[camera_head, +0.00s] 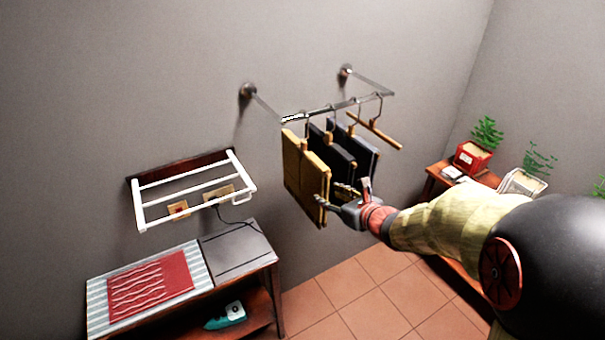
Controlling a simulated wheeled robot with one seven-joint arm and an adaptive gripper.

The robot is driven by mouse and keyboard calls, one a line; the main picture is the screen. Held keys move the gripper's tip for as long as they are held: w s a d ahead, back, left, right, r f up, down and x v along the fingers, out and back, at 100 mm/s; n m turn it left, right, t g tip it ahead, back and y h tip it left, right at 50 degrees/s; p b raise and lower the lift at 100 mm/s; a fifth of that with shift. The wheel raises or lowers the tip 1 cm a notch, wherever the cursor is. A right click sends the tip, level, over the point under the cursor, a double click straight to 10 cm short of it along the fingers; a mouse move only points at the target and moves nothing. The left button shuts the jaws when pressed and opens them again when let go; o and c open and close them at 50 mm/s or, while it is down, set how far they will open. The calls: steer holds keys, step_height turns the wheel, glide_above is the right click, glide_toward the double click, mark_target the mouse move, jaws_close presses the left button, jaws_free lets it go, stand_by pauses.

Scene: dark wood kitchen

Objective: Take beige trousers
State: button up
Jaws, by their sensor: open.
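The beige trousers (303,172) hang folded on a hanger at the left end of the wall rail (336,107). They look yellowish-tan in this light. My gripper (333,194) is open at the lower right part of the trousers. One finger overlaps their lower right edge in the picture; the other is farther right, in front of the dark trousers (335,150). Whether the trousers lie between the fingers or touch them I cannot tell.
Dark garments hang close to the right, then an empty wooden hanger (374,130). A white rack (195,190) is on the wall at left, above a shelf unit (180,285) with an iron (226,316). Potted plants (473,155) stand at right. Tiled floor (370,295) is open below.

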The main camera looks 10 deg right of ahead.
mark_target(317, 188)
steer(key=shift+r+x, duration=0.1)
steer(key=shift+x, duration=1.7)
steer(key=shift+r+x, duration=0.15)
steer(key=shift+x, duration=1.65)
steer(key=shift+a, duration=0.1)
steer(key=c, duration=1.1)
steer(key=shift+w+r, duration=0.1)
jaws_close()
